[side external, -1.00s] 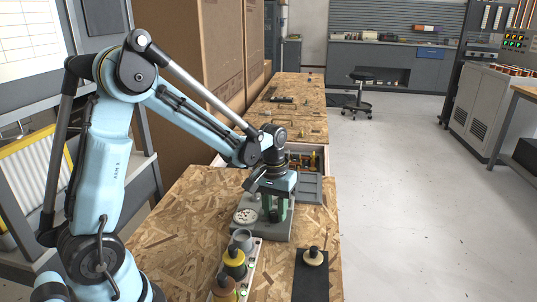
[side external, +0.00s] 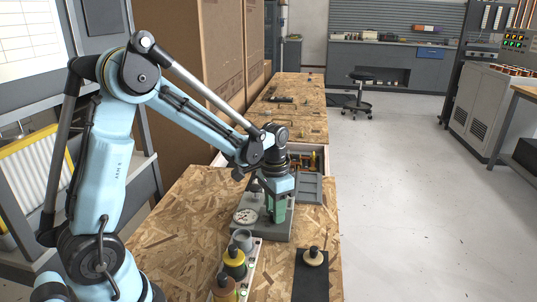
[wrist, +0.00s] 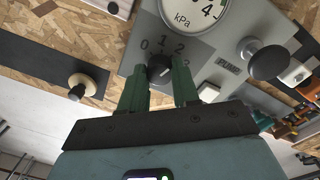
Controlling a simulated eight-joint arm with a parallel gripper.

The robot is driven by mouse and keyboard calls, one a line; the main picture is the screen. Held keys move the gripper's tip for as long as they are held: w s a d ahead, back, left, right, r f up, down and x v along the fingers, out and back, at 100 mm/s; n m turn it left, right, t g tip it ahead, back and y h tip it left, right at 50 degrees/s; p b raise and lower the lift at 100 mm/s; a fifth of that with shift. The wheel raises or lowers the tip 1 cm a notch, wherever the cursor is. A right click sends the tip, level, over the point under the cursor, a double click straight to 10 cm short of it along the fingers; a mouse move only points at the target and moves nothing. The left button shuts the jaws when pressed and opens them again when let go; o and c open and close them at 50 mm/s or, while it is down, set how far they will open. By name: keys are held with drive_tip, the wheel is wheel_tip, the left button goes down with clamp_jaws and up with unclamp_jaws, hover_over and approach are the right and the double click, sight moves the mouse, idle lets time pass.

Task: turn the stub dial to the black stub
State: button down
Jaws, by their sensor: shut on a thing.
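The small black dial knob (wrist: 159,68) sits on the grey panel of the box (side external: 262,232), with 0, 1 and 2 printed around it in the wrist view. My gripper (wrist: 160,75) has its two green fingers on either side of the knob and is shut on it. In the side view my gripper (side external: 277,219) points down onto the box, and the knob is hidden. Which number the knob points at is hard to tell. No stub marks are readable beside the dial.
A cream disc (side external: 313,257) sits on a dark mat. A parts tray (side external: 308,187) lies behind.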

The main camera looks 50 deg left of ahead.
idle(0.4)
drive_tip(key=c, duration=0.8)
unclamp_jaws()
drive_tip(key=shift+r, duration=0.15)
drive_tip(key=r, duration=1.2)
drive_tip(key=shift+a, duration=0.2)
drive_tip(key=shift+s+d+f+n+t, duration=0.3)
drive_tip(key=shift+s+d+t, duration=0.9)
drive_tip(key=shift+s, duration=0.4)
drive_tip(key=shift+s+d+f+n+t, duration=0.25)
drive_tip(key=shift+s+d+f+t, duration=0.1)
drive_tip(key=shift+s+d+t, duration=1.05)
drive_tip(key=shift+s+d+f+n+t, duration=0.3)
drive_tip(key=shift+s+d+t, duration=0.7)
drive_tip(key=shift+s, duration=0.75)
